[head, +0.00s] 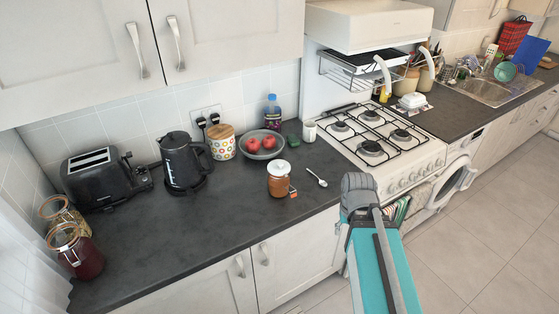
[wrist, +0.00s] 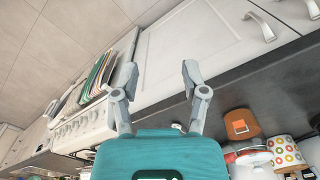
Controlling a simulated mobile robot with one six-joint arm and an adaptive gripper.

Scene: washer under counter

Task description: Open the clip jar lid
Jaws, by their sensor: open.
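Two glass clip jars stand at the far left end of the counter in the head view. The nearer jar (head: 83,258) has dark red contents, and the one behind it (head: 70,222) has pale yellowish contents. Both have a round lid with an orange-brown ring, and both lids look down on the jars; the clips are too small to make out. My gripper (head: 358,195) is far to the right of them, in front of the counter edge near the stove. In the wrist view my gripper (wrist: 158,75) is open, with nothing between the fingers. Neither clip jar is clear there.
A toaster (head: 106,177) and a black kettle (head: 183,162) stand beside the clip jars, under wall cupboards. A white-lidded jar (head: 279,182), spoon (head: 316,178) and fruit bowl (head: 262,146) are farther right. The counter's front left is clear. A stove (head: 400,160) is at right.

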